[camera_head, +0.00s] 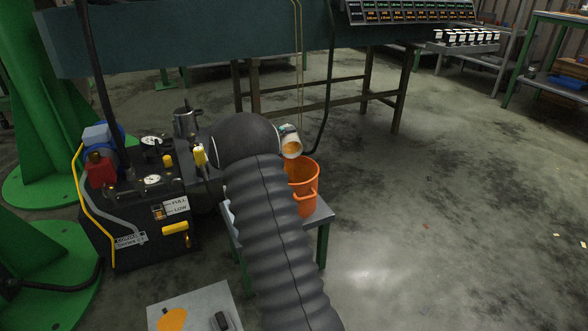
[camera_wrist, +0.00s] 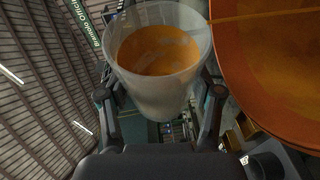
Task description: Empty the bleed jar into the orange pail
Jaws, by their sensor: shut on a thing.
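The bleed jar (camera_head: 289,140) is a small pale translucent cup with orange fluid in it. In the head view it is tilted above the orange pail (camera_head: 303,190), its mouth towards the camera and down. In the wrist view the jar (camera_wrist: 165,85) sits between the two fingers of my gripper (camera_wrist: 160,98), which is shut on it. Orange fluid shows inside it. The pail (camera_wrist: 270,75) fills the right side of that view, beside the jar. My arm hides the gripper and the pail's left part in the head view.
The pail stands on a small green-legged table (camera_head: 322,217). A dark hydraulic power unit (camera_head: 135,205) with gauges, hoses and a yellow handle stands left of it. A large dark green beam (camera_head: 200,40) runs above and behind.

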